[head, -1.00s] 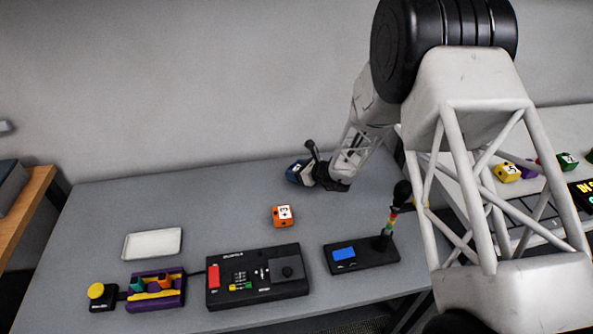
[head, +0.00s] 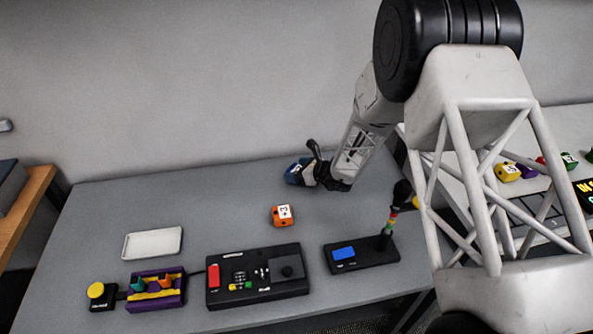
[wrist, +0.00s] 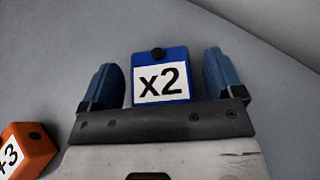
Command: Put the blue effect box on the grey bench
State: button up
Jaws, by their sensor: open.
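The blue effect box (head: 292,172) sits on the grey bench (head: 230,210) near its back edge, by the wall. In the wrist view the blue box (wrist: 160,60) shows a white "x2" label and a black knob. My gripper (wrist: 163,75) is open, with one blue finger on each side of the box. Small gaps show between the fingers and the box. In the head view my gripper (head: 299,172) is at the box, and its fingers are hard to make out there. The underside of the box is hidden.
An orange "+3" box (head: 282,215) lies nearby on the bench. A white tray (head: 152,243), a black panel (head: 257,276), a purple holder (head: 155,289) and a light tower (head: 391,220) stand toward the front. The bench's back middle is clear.

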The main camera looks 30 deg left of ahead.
jog(key=v, duration=1.1)
jog(key=shift+d, duration=0.2)
jog(key=shift+r, duration=0.15)
dwell(0.5)
jog(key=shift+d+r, duration=0.2)
jog(key=shift+r, duration=0.1)
jog(key=s+d+r+n+h, duration=0.1)
jog(key=s+d+r+n, duration=0.25)
jog(key=d+r, duration=0.5)
jog(key=s+d+r+n+h, duration=0.2)
jog(key=s+d+r+n, duration=0.15)
jog(key=d+r, duration=0.55)
jog(key=s+d+r+n+h, duration=0.15)
jog(key=d+r+n, duration=0.25)
jog(key=d+r, duration=0.45)
jog(key=s+d+r+n+t+h, duration=0.25)
jog(key=s+d+r, duration=0.25)
jog(key=s+d, duration=0.35)
jog(key=s+d+r+n+t+h, duration=0.1)
jog(key=s+d+r+n+h, duration=0.2)
jog(key=s+d, duration=0.6)
jog(key=s+d+r+n+t+h, duration=0.25)
jog(key=s+d+r, duration=0.35)
jog(key=s+d, duration=0.3)
notch_tip(320, 180, down, 9)
jog(key=w+d+m+g+h, duration=0.1)
jog(key=w+g, duration=0.1)
jog(key=g, duration=0.1)
jog(key=shift+w+d+f, duration=0.25)
jog(key=shift+w, duration=0.15)
